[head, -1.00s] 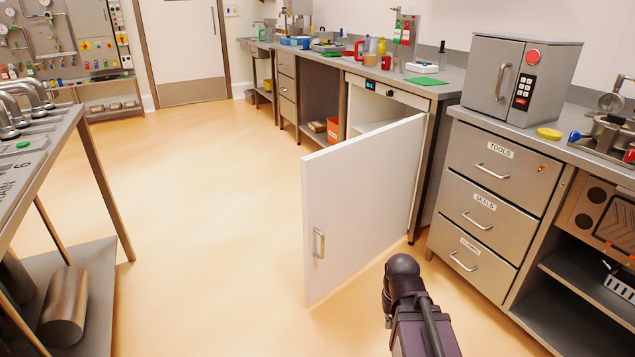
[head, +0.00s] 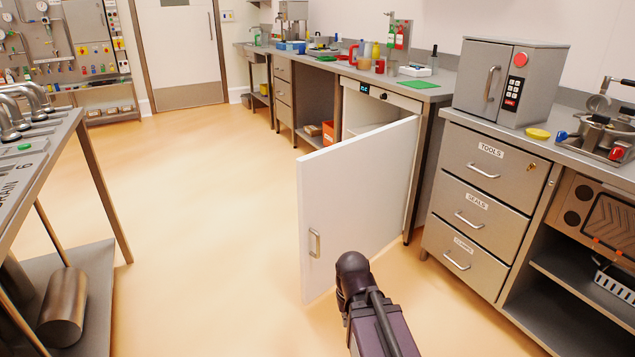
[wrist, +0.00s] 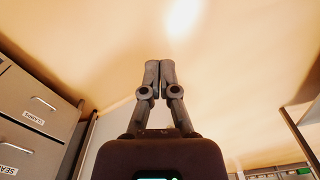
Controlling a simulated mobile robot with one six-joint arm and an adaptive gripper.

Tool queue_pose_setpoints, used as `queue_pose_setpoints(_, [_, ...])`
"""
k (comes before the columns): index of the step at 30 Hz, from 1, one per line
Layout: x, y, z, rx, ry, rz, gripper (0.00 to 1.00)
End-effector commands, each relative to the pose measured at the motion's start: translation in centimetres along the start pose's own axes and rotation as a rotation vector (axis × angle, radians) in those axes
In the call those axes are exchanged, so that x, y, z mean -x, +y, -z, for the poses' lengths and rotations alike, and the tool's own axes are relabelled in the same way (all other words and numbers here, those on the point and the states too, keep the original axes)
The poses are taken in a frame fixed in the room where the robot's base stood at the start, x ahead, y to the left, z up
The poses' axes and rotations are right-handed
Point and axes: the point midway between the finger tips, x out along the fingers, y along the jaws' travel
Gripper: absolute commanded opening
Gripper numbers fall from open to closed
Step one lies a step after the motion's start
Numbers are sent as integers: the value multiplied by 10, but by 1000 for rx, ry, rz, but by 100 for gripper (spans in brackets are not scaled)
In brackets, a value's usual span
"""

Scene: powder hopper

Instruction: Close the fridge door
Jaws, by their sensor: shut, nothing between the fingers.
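The white fridge door (head: 355,205) stands wide open under the counter in the head view, swung out toward me. Its handle (head: 314,243) is near the free edge. The fridge (head: 372,112) opening shows partly behind the door, below a panel with a small display. My gripper (wrist: 160,66) is shut and empty in the wrist view, its two fingertips together over the floor. In the head view my dark arm end shows in front of the door's lower part; the fingers are hidden there. I cannot tell whether anything touches the door.
A grey drawer unit (head: 476,210) stands right of the fridge, with a grey metal cabinet (head: 508,82) on its counter. A steel table (head: 92,170) is at the left. The floor (head: 205,180) between is clear.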

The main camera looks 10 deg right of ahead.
Motion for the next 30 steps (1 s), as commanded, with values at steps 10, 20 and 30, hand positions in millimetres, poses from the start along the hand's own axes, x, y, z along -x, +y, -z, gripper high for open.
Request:
queue_pose_setpoints(10, [-1, -5, 13, -10, 24, 51, 0])
queue_pose_setpoints(20, [6, -24, 87, -88, 174, 353, 0])
queue_pose_setpoints(30, [52, -26, 196, -284, 414, 786, 0])
